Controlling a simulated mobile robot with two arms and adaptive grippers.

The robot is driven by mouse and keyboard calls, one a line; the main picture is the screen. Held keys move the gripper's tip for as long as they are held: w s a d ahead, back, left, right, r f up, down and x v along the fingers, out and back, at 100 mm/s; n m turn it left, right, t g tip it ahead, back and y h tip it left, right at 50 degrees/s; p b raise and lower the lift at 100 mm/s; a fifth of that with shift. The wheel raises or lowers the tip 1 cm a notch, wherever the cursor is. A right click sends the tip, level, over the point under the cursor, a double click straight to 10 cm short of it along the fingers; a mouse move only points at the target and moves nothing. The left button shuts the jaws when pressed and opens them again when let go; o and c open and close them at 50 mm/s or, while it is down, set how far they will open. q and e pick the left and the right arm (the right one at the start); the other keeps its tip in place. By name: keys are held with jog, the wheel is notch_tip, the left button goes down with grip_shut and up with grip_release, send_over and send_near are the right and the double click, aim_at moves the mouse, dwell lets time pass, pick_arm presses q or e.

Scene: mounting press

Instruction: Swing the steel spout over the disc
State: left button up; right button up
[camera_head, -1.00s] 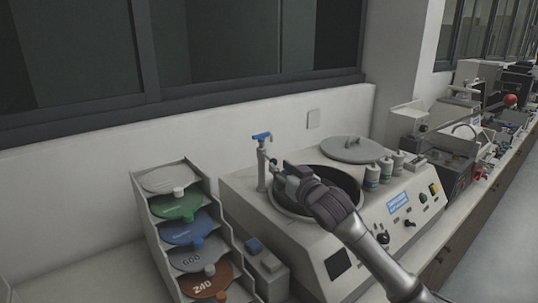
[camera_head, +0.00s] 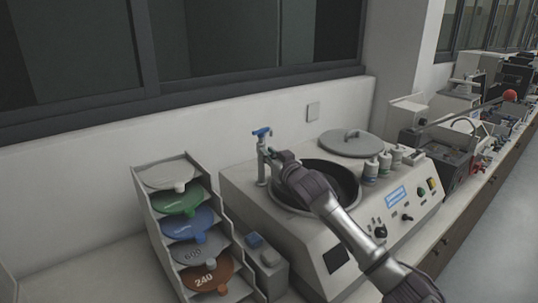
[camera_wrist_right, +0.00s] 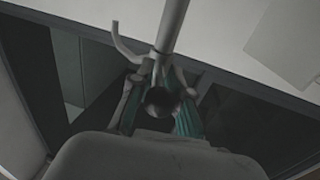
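The steel spout's upright post (camera_head: 262,168), topped by a blue handle (camera_head: 262,132), stands at the back left of the polishing machine's round bowl. In the right wrist view the pale post (camera_wrist_right: 172,30) comes down from the top, with a thin curved arm (camera_wrist_right: 122,45) at its left. The dark disc (camera_head: 340,178) lies in the bowl, partly hidden by my right arm. My right gripper (camera_head: 272,160) is beside the post over the bowl's left rim. Its green-padded fingers (camera_wrist_right: 163,75) are spread, with their tips near the post; contact is unclear. My left gripper is not in view.
A rack of coloured discs (camera_head: 150,225) stands left of the machine. The window wall is close behind. Other equipment lines the bench to the right.

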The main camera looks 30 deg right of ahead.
aim_at(258, 151)
jog(key=shift+w+f, duration=0.15)
jog(key=shift+f, duration=0.05)
grip_shut()
jog(key=shift+a, duration=0.1)
jog(key=a+m+g+h+b, duration=0.1)
jog(key=m+g+h+b, duration=0.1)
jog(key=m+h+b, duration=0.1)
jog(key=w+a+m+g+h+b, duration=0.1)
jog(key=m+g+h+b, duration=0.2)
jog(key=h+b, duration=0.3)
jog(key=w+a+m+g+h+b, duration=0.1)
jog(key=m+g+h+b, duration=0.2)
jog(key=b, duration=0.3)
jog(key=shift+w+a+f+m+h+b, duration=0.2)
jog(key=shift+a+f+m+h+b, duration=0.15)
jog(key=shift+m+h, duration=0.35)
jog(key=shift+w+a+r+m+g+h+b, duration=0.1)
jog(key=shift+w+m+g+h+b, duration=0.15)
jog(key=shift+m+g, duration=0.35)
jog(key=shift+w+a+r+m+g+h+b, duration=0.1)
jog(key=shift+m+g+h+b, duration=0.2)
jog(key=shift+g, duration=0.6)
